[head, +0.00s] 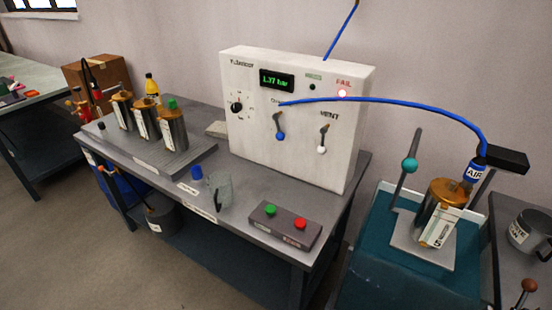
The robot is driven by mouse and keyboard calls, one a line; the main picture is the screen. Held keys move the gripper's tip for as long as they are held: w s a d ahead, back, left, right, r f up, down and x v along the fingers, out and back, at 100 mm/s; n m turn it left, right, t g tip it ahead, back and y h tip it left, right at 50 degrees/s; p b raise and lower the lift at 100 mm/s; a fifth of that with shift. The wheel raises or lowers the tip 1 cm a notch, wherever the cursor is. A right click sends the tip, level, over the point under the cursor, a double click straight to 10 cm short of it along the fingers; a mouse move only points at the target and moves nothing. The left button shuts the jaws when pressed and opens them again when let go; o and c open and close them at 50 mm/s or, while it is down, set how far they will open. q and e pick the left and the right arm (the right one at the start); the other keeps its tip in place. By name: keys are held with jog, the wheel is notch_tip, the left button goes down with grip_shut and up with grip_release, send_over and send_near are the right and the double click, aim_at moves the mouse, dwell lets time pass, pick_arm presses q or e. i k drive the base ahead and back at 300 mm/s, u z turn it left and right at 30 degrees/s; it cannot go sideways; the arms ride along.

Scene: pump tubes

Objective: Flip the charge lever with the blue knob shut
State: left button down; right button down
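The charge lever (279,124) is on the front of the white tester box (250,140), in the head view. Its blue knob (281,136) hangs at the lower end, so the lever points down. The label above it is partly hidden by the blue hose. To its right, the vent lever (324,137) with a white knob (322,150) also points down. The green display (277,80) appears to read 1.37 bar, and the light by FAIL (342,93) glows. Neither of my grippers shows.
The blue hose (400,101) arches from the box to the AIR connector (473,171) above a brass-topped canister (445,193) at right. Several canisters (172,132) stand at left.

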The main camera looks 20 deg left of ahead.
aim_at(279, 136)
jog(key=z, duration=0.05)
jog(key=k, duration=0.7)
jog(key=u, duration=0.8)
jog(key=i, duration=0.8)
jog(key=u, duration=0.05)
